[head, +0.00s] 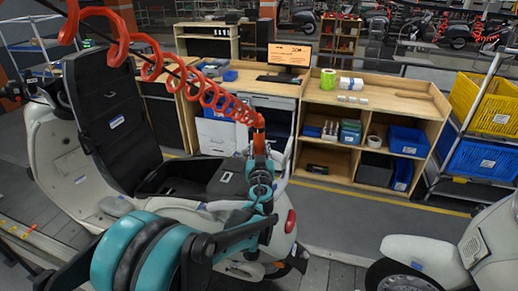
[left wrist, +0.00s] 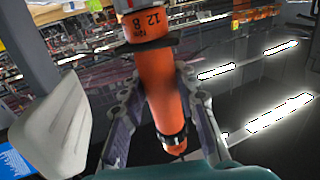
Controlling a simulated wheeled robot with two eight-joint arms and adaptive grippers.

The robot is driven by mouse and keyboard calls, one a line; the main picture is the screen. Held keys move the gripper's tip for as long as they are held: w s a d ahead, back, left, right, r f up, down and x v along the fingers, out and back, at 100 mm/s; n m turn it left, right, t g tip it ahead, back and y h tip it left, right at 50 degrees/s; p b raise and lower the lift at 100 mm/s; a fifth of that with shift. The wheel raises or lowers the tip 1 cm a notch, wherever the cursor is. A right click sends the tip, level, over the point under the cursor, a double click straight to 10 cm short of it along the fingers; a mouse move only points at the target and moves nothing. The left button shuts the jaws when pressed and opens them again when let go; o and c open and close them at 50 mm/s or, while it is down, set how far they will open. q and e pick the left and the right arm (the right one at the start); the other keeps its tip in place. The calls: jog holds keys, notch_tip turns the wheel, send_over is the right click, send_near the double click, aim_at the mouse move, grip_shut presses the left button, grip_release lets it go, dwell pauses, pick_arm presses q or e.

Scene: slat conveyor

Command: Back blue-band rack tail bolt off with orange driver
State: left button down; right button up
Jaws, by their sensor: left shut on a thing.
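My left gripper (head: 261,172) is shut on the orange driver (head: 259,138), which stands roughly upright above the rear of a cream scooter (head: 62,165). A coiled orange hose (head: 211,95) runs from the driver to the upper left. In the left wrist view, the orange driver (left wrist: 157,85) passes between both fingers of my left gripper (left wrist: 160,92), with black printing "12 8" near its top. The scooter's black seat (head: 112,105) is raised. My teal arm hides part of the scooter's tail. I cannot make out the blue-band rack or its bolts. My right gripper is out of view.
A second cream scooter (head: 432,255) stands at the lower right. Behind is a wooden workbench (head: 375,92) with a monitor (head: 289,55), bins and a green roll (head: 328,79). A cart with yellow (head: 487,103) and blue crates stands right. Grey floor lies between the scooters and bench.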

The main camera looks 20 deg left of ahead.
pick_arm(q)
jog(key=shift+f+b, duration=0.7)
jog(key=shift+f, duration=0.05)
dwell(0.8)
jog(key=shift+f, duration=0.1)
dwell(0.6)
jog(key=shift+s+r, duration=0.2)
jog(key=shift+r, duration=0.1)
jog(key=shift+w+r, duration=0.1)
jog(key=shift+w, duration=0.1)
dwell(0.3)
jog(key=shift+r, duration=0.1)
dwell(0.6)
